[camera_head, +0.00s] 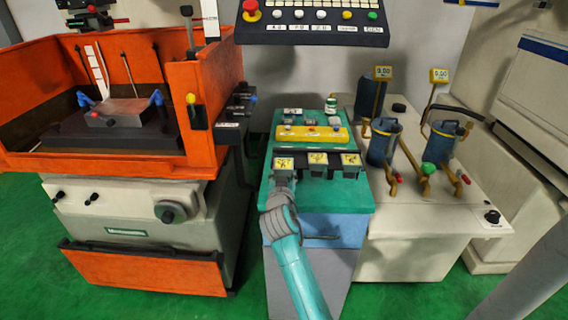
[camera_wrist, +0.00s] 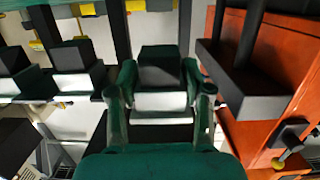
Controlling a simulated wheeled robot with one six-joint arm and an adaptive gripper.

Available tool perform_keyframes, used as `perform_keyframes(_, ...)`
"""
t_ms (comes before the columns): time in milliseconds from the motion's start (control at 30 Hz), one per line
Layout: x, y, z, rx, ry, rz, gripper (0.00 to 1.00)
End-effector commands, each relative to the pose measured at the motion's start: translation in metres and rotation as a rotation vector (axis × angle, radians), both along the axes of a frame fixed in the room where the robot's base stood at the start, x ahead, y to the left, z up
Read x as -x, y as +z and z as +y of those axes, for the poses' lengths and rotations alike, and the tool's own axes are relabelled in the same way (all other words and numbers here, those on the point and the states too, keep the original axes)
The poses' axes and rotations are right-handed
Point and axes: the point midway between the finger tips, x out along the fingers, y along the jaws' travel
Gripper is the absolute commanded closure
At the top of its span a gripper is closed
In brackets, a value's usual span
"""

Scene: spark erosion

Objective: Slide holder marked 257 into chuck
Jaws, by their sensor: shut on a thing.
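My gripper (camera_head: 283,178) is at the left end of a row of three holders on the green-topped cabinet. In the wrist view my gripper (camera_wrist: 160,98) has its green fingers on either side of a dark block with a white lower part, a holder (camera_wrist: 161,68), and is shut on it. The holder seems to be still at its rack place. Its yellow tag (camera_head: 284,163) is too small to read, so I cannot tell if it is 257. The other two holders (camera_head: 317,160) (camera_head: 350,161) stand to the right. I cannot clearly make out the chuck.
The orange machine tank (camera_head: 215,85) stands at left, with a dark block (camera_head: 115,112) inside. A black tray (camera_head: 238,103) sticks out from its side near the cabinet. A yellow bar (camera_head: 312,133) lies behind the holders. A control panel (camera_head: 312,25) hangs above. Blue pots (camera_head: 382,145) stand right.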

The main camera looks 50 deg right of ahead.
Motion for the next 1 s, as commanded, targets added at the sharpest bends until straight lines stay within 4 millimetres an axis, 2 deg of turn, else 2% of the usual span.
perform_keyframes(1000,0.034,0.001,0.040,0.001,0.000,-0.001,1.00)
